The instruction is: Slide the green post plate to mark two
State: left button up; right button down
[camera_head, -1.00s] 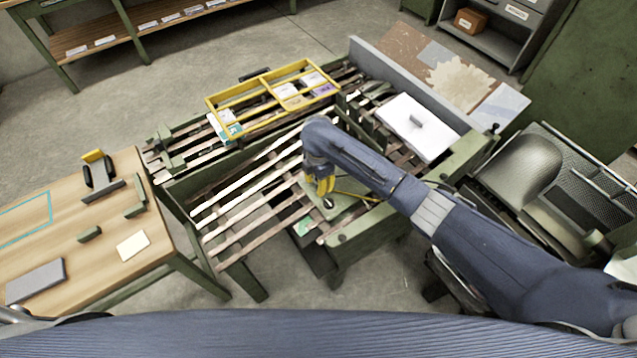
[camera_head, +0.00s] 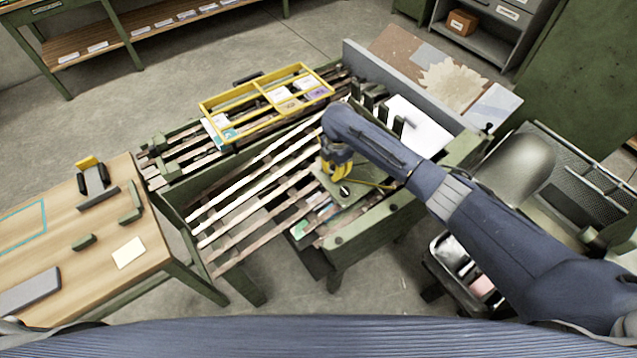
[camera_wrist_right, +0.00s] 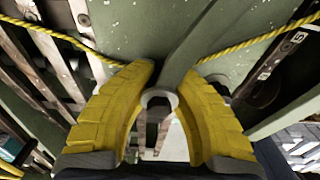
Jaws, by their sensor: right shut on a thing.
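The green post plate (camera_head: 358,198) lies across the wooden slats at the front right of the slatted bench in the head view. A yellow rope runs over it. In the wrist view, the plate (camera_wrist_right: 140,28) fills the top, with a green upright post (camera_wrist_right: 192,48) on it. My right gripper (camera_head: 337,160) is over the plate, and its yellow fingers (camera_wrist_right: 165,100) are shut around the lower part of the post. Small number marks (camera_wrist_right: 285,50) show on a dark strip at the right in the wrist view. My left gripper is not in view.
A yellow divided tray (camera_head: 268,92) stands at the back of the slats. A white panel (camera_head: 418,127) lies behind my right arm, partly hidden. A grey wall (camera_head: 415,85) edges the bench's right side. A wooden table (camera_head: 75,225) stands at the left.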

jog(key=d, duration=0.1)
jog(key=w+d, duration=0.2)
jog(key=shift+w+d+r, duration=0.25)
jog(key=shift+d+r, duration=0.1)
jog(key=shift+r, duration=0.05)
jog(key=c, duration=1.1)
grip_release()
jog(key=shift+a, duration=0.1)
jog(key=shift+c, duration=0.2)
notch_tip(320, 180, up, 12)
jog(key=shift+f, duration=0.1)
